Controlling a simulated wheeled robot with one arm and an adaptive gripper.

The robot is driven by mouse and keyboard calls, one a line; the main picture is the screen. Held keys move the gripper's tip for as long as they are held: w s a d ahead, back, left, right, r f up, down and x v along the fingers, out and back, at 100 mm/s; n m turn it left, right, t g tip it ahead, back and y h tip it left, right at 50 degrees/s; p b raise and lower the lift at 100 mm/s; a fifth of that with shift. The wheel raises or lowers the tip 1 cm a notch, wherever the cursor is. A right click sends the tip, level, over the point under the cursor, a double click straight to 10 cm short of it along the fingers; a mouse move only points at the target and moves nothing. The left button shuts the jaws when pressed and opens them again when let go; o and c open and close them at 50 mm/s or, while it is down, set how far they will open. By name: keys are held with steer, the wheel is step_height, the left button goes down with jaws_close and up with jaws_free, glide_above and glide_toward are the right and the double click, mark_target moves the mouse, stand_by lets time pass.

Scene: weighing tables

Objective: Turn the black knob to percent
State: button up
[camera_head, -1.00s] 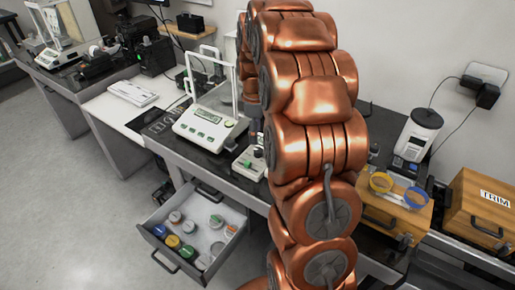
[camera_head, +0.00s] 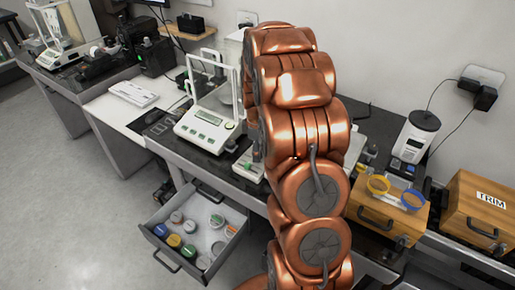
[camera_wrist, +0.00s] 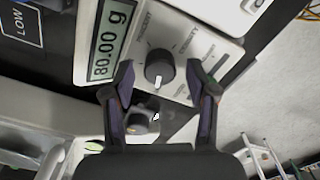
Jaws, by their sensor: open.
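The black knob (camera_wrist: 160,72) is in the wrist view, on the pale panel of a scale (camera_wrist: 208,52) between printed labels. One label near its top left seems to read percent; the others are hard to read. A small white mark shows on the knob's lower side. The scale's display (camera_wrist: 111,38) reads 80.00 g. My gripper (camera_wrist: 163,76) is open, with one finger on each side of the knob; I cannot tell whether either touches it. In the head view my arm hides the gripper and the knob.
In the wrist view, a dark rounded part (camera_wrist: 142,119) lies below the knob between the fingers. In the head view, a balance (camera_head: 208,125) stands on the bench, with an open drawer (camera_head: 193,232) of jars below. A wooden box (camera_head: 387,213) stands at right.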

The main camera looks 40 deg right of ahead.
steer(key=shift+c, duration=0.5)
jaws_close()
